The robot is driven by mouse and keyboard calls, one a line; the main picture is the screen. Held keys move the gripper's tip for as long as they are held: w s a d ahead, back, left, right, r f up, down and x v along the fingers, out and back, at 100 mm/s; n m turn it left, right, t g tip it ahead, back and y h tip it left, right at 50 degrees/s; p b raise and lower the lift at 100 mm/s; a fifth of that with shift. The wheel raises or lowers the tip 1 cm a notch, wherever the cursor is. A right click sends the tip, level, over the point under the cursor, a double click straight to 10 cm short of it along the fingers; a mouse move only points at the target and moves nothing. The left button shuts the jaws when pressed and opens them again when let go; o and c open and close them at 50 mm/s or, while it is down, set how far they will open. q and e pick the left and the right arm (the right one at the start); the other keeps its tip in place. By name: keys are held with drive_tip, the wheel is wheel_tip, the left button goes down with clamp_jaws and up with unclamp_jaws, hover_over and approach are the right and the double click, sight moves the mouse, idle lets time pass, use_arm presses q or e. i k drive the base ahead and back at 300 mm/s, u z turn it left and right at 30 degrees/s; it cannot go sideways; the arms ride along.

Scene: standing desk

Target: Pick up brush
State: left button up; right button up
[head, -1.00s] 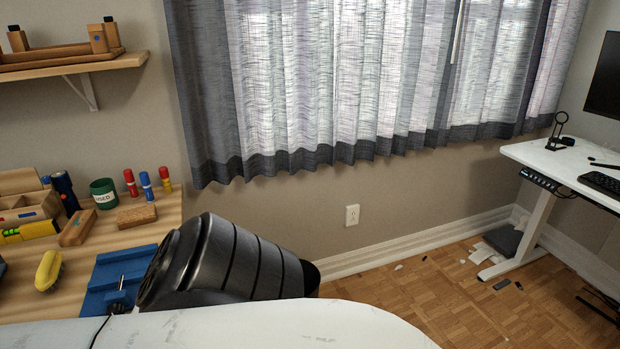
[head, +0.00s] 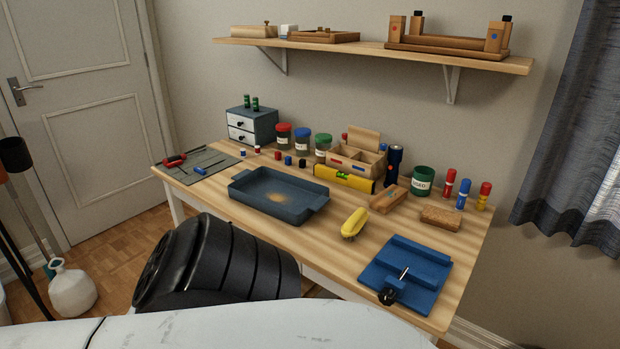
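The brush appears to be the yellow-topped piece (head: 354,222) with pale bristles along its underside. It lies on the wooden workbench (head: 330,242) in the head view, right of the dark blue tray and left of the blue board. Nothing covers it. Neither of my grippers shows in the head view. A dark ribbed part of my own body fills the lower left of the picture and hides part of the bench's front edge.
A dark blue tray (head: 242,190) lies left of the brush, and a blue board (head: 425,272) with a black knob right of it. A wooden block (head: 388,200), yellow level (head: 345,178) and green cup (head: 423,181) stand behind. A shelf (head: 490,61) hangs above.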

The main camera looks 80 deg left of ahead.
sight(351, 227)
drive_tip(key=u, duration=2.3)
